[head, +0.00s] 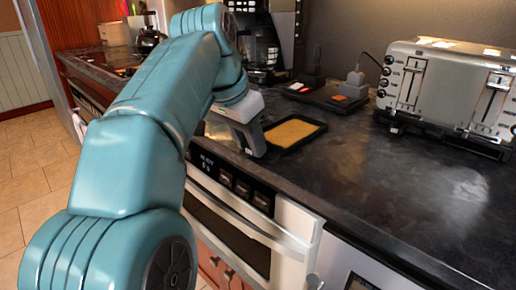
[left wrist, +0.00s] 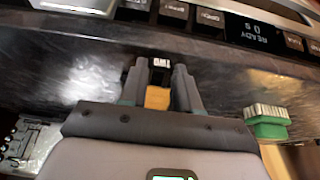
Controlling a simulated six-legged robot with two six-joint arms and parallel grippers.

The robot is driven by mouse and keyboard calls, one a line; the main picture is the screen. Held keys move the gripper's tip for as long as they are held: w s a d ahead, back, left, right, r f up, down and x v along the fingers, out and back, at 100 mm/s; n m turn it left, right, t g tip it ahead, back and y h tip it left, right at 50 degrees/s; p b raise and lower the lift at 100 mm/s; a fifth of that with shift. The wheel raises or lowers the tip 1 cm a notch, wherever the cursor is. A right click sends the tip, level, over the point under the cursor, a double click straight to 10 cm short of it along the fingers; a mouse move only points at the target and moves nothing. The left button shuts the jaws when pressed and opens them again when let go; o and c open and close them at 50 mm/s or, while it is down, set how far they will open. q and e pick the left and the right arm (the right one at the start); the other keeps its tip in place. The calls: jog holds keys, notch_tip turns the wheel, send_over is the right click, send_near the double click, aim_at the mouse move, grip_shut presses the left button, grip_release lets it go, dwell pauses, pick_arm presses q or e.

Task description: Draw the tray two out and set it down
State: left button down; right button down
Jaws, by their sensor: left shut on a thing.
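My left gripper (head: 253,141) is low over the dark counter, at the near left end of a shallow black tray (head: 292,132) with a yellow-brown filling. In the left wrist view its two fingers (left wrist: 161,72) are shut on the tray's end. A small label reading upside down as "TWO" (left wrist: 161,62) shows between the fingertips, with a bit of yellow-brown (left wrist: 158,98) behind it. The tray looks level; I cannot tell whether it rests on the counter or is just above it. My right gripper is not in view.
The microwave drawer (head: 246,238) is below the counter's front edge. A toaster (head: 450,88) stands at right. Dark holders with coloured pieces (head: 338,97) lie behind the tray, near a coffee maker (head: 262,52). A green and white block (left wrist: 268,124) shows in the wrist view. Counter right of the tray is clear.

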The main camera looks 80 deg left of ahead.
aim_at(236, 150)
pick_arm(q)
jog(key=shift+s+a, duration=0.25)
jog(key=shift+a, duration=0.1)
jog(key=shift+s+a, duration=0.4)
jog(key=shift+a, duration=0.25)
jog(key=shift+s+a, duration=0.4)
jog(key=shift+a, duration=0.2)
jog(key=c, duration=0.7)
grip_release()
jog(key=shift+c, duration=0.2)
jog(key=p+v, duration=1)
jog(key=v, duration=0.6)
jog(key=shift+d+r, duration=0.15)
jog(key=shift+r, duration=0.05)
